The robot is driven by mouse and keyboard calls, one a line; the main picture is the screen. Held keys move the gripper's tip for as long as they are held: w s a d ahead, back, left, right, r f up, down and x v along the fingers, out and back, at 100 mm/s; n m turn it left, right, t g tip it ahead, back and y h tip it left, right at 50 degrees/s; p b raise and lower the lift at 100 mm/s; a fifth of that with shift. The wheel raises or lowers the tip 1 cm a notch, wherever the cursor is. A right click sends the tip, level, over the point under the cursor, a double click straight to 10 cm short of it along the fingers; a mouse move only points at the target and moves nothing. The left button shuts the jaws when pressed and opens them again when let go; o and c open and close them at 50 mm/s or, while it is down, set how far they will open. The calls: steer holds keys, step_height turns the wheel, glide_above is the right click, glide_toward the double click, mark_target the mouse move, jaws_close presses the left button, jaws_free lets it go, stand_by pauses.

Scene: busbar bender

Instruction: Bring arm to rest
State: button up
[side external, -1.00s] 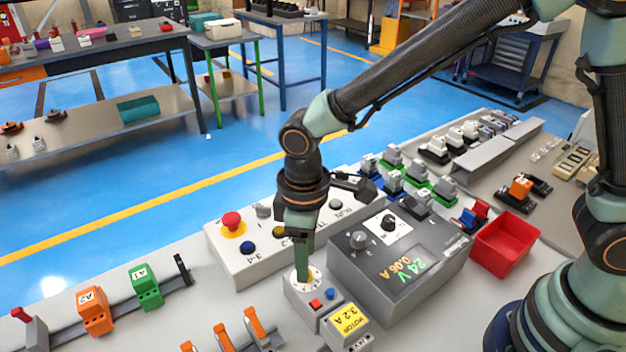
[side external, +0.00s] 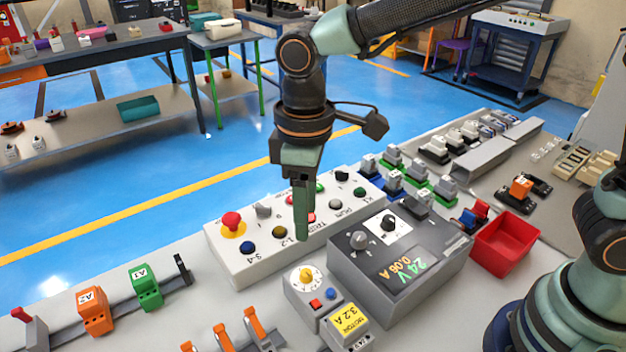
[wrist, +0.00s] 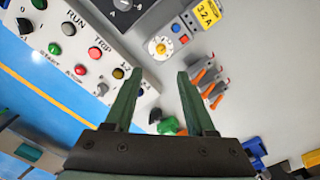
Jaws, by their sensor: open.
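A grey power supply reading 24 V (side external: 372,275) and a red bin (side external: 503,243) stand to the right. Orange levers (side external: 256,326) and orange and green blocks (side external: 146,287) lie at front left. Terminal blocks (side external: 393,178) stand behind. Above the bench is free room.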

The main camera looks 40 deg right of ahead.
steer(key=s+d+r+m+t, duration=0.2)
steer(key=d+r+m, duration=0.1)
steer(key=d, duration=0.8)
steer(key=s+d+r+m+t, duration=0.2)
steer(key=d+m, duration=0.4)
steer(key=d, duration=0.5)
steer(key=shift+d+r+t, duration=0.4)
steer(key=shift+r+t, duration=0.1)
steer(key=shift+t, duration=0.3)
steer(key=shift+c, duration=0.3)
